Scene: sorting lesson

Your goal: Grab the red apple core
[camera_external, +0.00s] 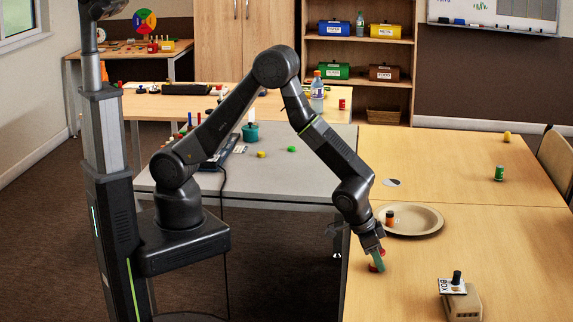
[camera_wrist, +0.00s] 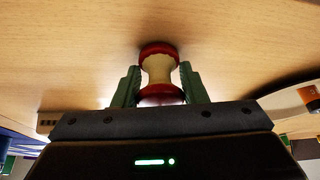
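The red apple core (camera_wrist: 158,68) has red ends and a pale narrow waist. In the wrist view it is between the two green fingers of my gripper (camera_wrist: 160,84), with a narrow gap showing beside its waist on each side. The fingers stand apart, and I cannot tell whether they touch the lower red end. In the external view my gripper (camera_external: 378,261) points down at the near left part of the wooden table (camera_external: 420,285). The apple core's red ends (camera_external: 373,268) show there, partly hidden behind a finger.
A beige plate (camera_external: 425,222) with an orange and black object (camera_external: 390,218) lies just behind my gripper. A beige box with a black knob (camera_external: 461,300) stands to the right. A green can (camera_external: 499,173) and a yellow object (camera_external: 507,137) are farther back. The table between is clear.

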